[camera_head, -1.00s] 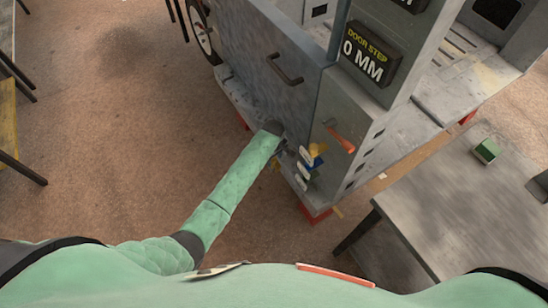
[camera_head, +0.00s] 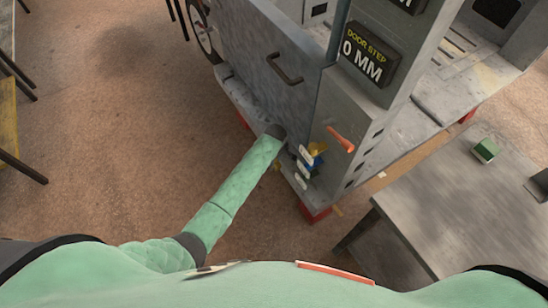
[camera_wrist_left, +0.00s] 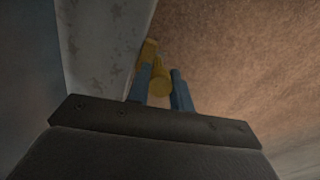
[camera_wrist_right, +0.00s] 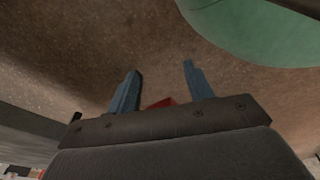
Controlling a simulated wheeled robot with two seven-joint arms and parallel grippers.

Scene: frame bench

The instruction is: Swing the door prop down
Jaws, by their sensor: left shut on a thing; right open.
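In the left wrist view, my left gripper (camera_wrist_left: 160,72) is shut on a yellow rod-like piece (camera_wrist_left: 160,84), which looks like the door prop. A yellow block-like part shows just beyond it, beside a pale grey panel. My right gripper (camera_wrist_right: 160,69) is open and empty in the right wrist view, above the brown floor.
A grey table (camera_head: 450,215) with a green block (camera_head: 486,150) stands at the right. The left floor is largely clear.

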